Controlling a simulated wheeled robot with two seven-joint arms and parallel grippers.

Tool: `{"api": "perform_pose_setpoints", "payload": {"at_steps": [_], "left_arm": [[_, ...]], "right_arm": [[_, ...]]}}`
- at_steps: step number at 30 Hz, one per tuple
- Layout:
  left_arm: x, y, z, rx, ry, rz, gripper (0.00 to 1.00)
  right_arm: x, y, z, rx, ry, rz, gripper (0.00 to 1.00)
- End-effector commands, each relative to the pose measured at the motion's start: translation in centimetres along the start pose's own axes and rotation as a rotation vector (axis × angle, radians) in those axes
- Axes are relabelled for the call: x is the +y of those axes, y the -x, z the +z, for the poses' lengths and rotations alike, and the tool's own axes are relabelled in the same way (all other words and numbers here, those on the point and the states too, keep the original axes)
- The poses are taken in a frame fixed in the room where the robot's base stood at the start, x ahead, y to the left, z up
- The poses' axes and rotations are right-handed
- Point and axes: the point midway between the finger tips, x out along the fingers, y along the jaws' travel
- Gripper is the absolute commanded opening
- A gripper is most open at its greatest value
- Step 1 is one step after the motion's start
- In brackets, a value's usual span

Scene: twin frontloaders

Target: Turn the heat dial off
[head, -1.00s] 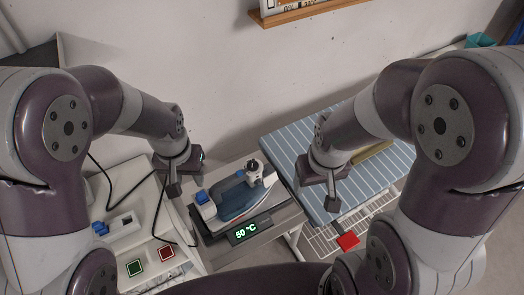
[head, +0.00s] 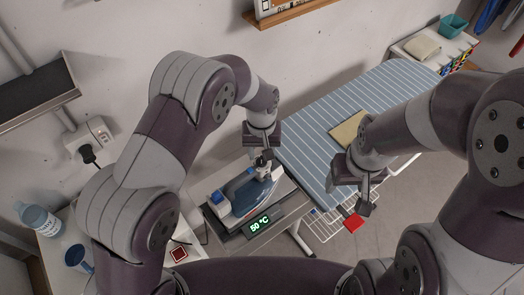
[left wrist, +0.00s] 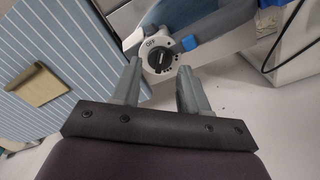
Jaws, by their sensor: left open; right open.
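A blue and white iron (head: 246,194) stands on a grey stand with a green display (head: 260,224) reading 50 °C. In the left wrist view the heat dial (left wrist: 159,62) is a black knob on a round white face, with "OFF" printed near its edge. I cannot tell clearly where its pointer stands. My left gripper (head: 262,160) is over the dial end of the iron. In the left wrist view its open fingers (left wrist: 158,88) point toward the dial, one to each side of its lower part, with nothing held. My right gripper (head: 362,198) is open and empty beside the ironing board's near edge.
A blue striped ironing board (head: 310,130) with a folded yellowish cloth (head: 348,130) lies right of the iron. A red object (head: 353,222) is below my right gripper. A wall socket with a plug (head: 88,145) and a bottle (head: 40,220) are at left.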

Motion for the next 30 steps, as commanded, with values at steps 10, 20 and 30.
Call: {"api": "perform_pose_setpoints", "payload": {"at_steps": [10, 20, 30], "left_arm": [[0.0, -2.5, 0.0, 0.001, -0.001, 0.000, 0.44], [0.0, -2.4, -0.1, 0.001, -0.001, 0.000, 0.03], [0.0, -2.5, -0.1, 0.002, 0.076, 0.001, 0.03]], "right_arm": [[0.0, 0.9, -0.1, -0.001, 0.000, 0.000, 0.66], [0.0, 0.8, -0.1, -0.001, 0.000, 0.000, 0.66], [0.0, 0.3, 0.0, -0.001, 0.000, 0.000, 0.66]]}}
